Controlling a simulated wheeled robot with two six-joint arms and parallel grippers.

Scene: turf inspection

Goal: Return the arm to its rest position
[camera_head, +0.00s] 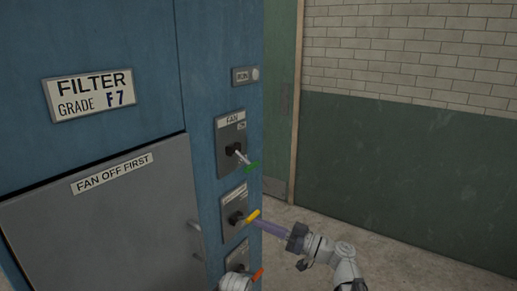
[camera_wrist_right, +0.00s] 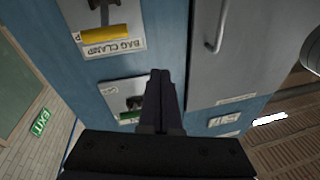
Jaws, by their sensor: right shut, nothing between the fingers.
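My right gripper (camera_head: 262,224) reaches in from the lower right in the head view, its fingers together and pointing at the blue cabinet. Their tips appear close to the yellow handle (camera_head: 253,216) of the middle lever; I cannot tell whether they touch. In the wrist view the right gripper (camera_wrist_right: 160,76) is shut and empty. There the yellow handle (camera_wrist_right: 107,33), by the BAG CLAMP label, lies to the upper left of the fingertips, apart from them in the picture. The green handle (camera_wrist_right: 130,116) shows left of the fingers. My left gripper is not in view.
A grey panel (camera_head: 100,235) marked FAN OFF FIRST is at left. Open floor (camera_head: 400,255) lies right, before the green wall.

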